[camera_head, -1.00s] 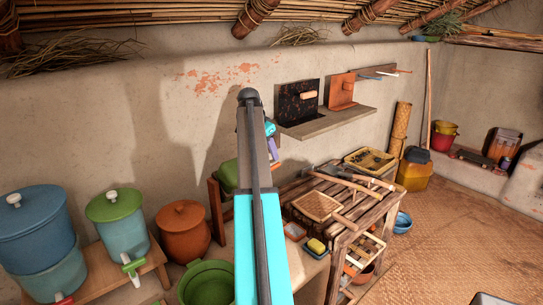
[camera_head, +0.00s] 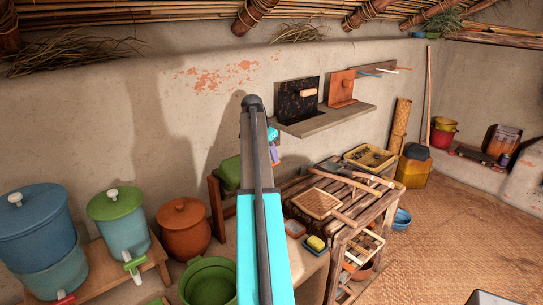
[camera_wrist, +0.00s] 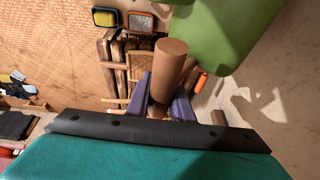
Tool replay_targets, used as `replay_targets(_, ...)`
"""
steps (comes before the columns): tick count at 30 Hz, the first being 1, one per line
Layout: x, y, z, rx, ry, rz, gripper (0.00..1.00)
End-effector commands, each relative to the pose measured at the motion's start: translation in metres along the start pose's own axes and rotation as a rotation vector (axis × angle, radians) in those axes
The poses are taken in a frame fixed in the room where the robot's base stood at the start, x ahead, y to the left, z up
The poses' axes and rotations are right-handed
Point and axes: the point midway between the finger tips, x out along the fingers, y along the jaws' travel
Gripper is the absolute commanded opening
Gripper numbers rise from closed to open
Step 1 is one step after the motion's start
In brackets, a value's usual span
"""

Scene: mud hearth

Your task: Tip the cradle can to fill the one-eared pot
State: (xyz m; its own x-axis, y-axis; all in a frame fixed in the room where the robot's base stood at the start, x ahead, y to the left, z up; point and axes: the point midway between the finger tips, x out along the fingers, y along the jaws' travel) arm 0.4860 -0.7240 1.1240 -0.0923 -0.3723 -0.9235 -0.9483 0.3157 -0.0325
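The green can (camera_head: 229,173) sits in a brown wooden cradle (camera_head: 217,207) against the wall, partly behind my arm. Its green body (camera_wrist: 225,30) fills the upper right of the wrist view. My gripper (camera_wrist: 160,108) has purple fingers on both sides of a brown round handle (camera_wrist: 171,65) beside the can, and they look closed on it. In the head view my gripper (camera_head: 272,147) is mostly hidden behind my arm.
Blue (camera_head: 40,235) and green (camera_head: 120,222) dispensers and a lidded clay pot (camera_head: 183,229) stand at left. A slatted wooden table (camera_head: 372,208) with tools and a basket is at right. A wall shelf (camera_head: 325,121) is above.

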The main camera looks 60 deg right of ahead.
Motion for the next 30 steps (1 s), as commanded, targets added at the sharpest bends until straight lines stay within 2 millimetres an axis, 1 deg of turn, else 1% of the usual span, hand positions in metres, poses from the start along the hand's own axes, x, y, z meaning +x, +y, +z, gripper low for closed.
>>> replay_targets(11, 0.0037, 0.003, 0.0017, 0.01, 0.002, -0.026, 0.0)
replay_targets(20, 0.0023, 0.0025, 0.0011, 0.012, 0.001, -0.031, 0.0)
replay_targets(21, 0.0023, 0.0025, 0.0011, 0.012, 0.001, -0.031, 0.22)
replay_targets(23, 0.0023, 0.0025, 0.0011, 0.012, 0.001, -0.031, 0.32)
replay_targets(24, 0.0023, 0.0025, 0.0011, 0.012, 0.001, -0.031, 0.39)
replay_targets(30, 0.0025, 0.0027, 0.0012, 0.012, 0.0, -0.031, 0.39)
